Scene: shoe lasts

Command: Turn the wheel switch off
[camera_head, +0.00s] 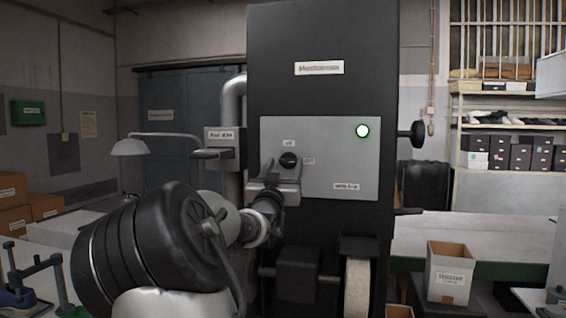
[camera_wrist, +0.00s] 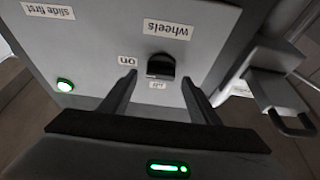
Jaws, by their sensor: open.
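The wheel switch is a small black rotary knob (camera_head: 289,160) on the grey panel (camera_head: 328,180) of a tall dark machine. In the head view a label above it reads "off" and one on its right seems to read "on". My gripper (camera_head: 281,167) is open in front of the knob. Its fingertips (camera_wrist: 160,78) stand apart on either side of the knob, with nothing held. I cannot tell exactly where the knob points.
A green lamp (camera_head: 362,131) is lit on the panel's upper right. A black side handle (camera_head: 413,134) sticks out at the right. A cardboard box (camera_head: 450,272) stands at lower right.

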